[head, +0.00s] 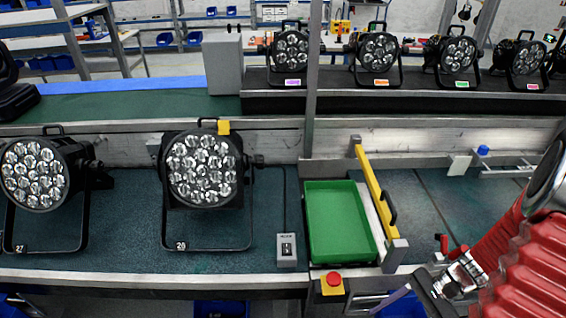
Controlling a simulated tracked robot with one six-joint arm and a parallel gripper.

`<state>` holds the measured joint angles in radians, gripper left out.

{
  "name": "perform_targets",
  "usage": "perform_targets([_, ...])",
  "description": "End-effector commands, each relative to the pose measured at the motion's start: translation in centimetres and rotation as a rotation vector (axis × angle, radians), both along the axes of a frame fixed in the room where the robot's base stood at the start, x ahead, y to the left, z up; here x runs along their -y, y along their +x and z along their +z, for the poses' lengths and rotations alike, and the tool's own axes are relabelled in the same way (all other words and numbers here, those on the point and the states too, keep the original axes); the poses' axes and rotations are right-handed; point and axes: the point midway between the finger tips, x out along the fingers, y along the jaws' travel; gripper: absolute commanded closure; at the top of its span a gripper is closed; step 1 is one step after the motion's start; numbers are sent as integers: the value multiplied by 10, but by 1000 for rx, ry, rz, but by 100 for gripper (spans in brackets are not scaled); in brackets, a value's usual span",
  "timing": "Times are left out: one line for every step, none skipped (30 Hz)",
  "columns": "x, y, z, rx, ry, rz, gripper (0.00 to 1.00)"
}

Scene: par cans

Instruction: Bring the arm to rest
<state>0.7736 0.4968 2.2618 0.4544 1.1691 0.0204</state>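My red ribbed arm (510,260) comes in from the right edge and reaches down to the lower right corner. My gripper (437,288) is low at the right, near the front edge of the bench, partly cut off by the picture's bottom. Its fingers are seen at a slant, and whether they are open or shut does not show. No held object is visible. The green tray (340,262) lies to the left of my gripper.
A yellow bar (374,190) runs beside the tray. A grey switch box (287,250) and a red button (333,280) are nearby. Several par cans (378,52) stand behind.

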Motion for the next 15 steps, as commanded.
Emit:
perform_targets([1, 1, 6, 22, -39, 36, 49])
perform_targets([1, 1, 9, 33, -59, 56, 49])
perform_targets([1, 1, 13, 47, -85, 83, 49])
perform_targets([2, 2, 16, 59, -106, 102, 49])
perform_targets([2, 2, 19, 72, -126, 121, 49])
perform_targets([2, 3, 24, 87, -152, 148, 49])
perform_targets([3, 3, 27, 99, -171, 165, 49])
perform_targets([3, 4, 30, 111, -191, 185, 49])
perform_targets([3, 5, 34, 128, -217, 211, 49])
perform_targets([3, 5, 38, 140, -235, 229, 49])
perform_targets([3, 6, 41, 153, -255, 248, 49])
perform_targets([3, 8, 46, 171, -280, 272, 49])
perform_targets([3, 8, 49, 185, -297, 290, 49])
perform_targets([3, 9, 53, 197, -316, 309, 49])
perform_targets([3, 10, 58, 216, -340, 332, 49])
